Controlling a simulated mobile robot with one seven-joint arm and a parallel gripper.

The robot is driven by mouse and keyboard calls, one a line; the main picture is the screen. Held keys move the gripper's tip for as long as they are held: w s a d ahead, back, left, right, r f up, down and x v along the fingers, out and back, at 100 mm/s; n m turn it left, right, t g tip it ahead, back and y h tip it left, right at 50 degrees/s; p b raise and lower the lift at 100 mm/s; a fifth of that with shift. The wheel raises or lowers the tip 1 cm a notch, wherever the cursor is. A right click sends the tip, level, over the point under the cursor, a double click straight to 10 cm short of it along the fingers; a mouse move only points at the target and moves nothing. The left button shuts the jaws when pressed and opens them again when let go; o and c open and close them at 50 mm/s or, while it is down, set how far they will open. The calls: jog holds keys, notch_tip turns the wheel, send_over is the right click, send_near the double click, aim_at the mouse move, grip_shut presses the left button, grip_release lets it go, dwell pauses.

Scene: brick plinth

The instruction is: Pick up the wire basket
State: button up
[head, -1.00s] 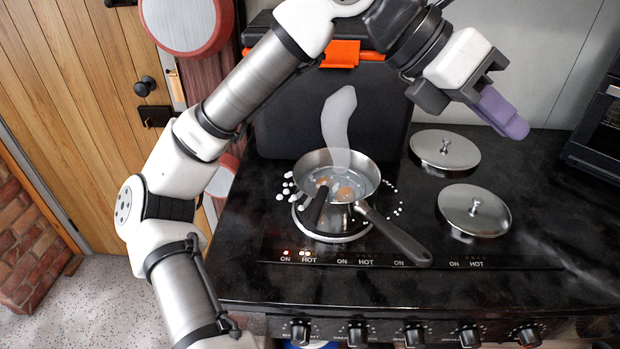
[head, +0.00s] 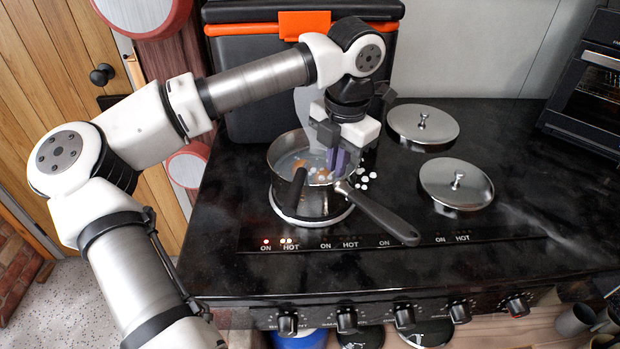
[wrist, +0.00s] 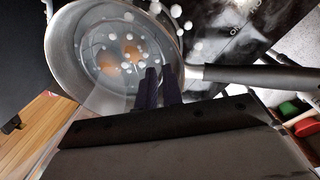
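No wire basket can be made out in either view. A steel pan (head: 288,152) with a dark handle (head: 385,220) stands on the front left burner, with what look like eggs in it. The pan (wrist: 62,62) fills the upper left of the wrist view. My gripper (head: 337,163) points down over the right side of the pan, by the root of the handle. Its purple fingers (wrist: 162,76) are close together, with only a thin gap and nothing seen held between them. Whether the fingertips touch the pan is unclear.
Two round steel lids (head: 423,124) (head: 456,184) lie on the black stove top (head: 540,220) to the right. A black case with an orange latch (head: 303,24) stands behind the pan. White bits (head: 366,180) float beside the pan. A dark oven (head: 590,85) is at far right.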

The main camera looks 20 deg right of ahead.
jog(key=shift+w+f+p, duration=0.1)
jog(key=shift+f+p, duration=0.95)
jog(key=shift+f, duration=1.85)
grip_shut()
jog(key=shift+r, duration=0.1)
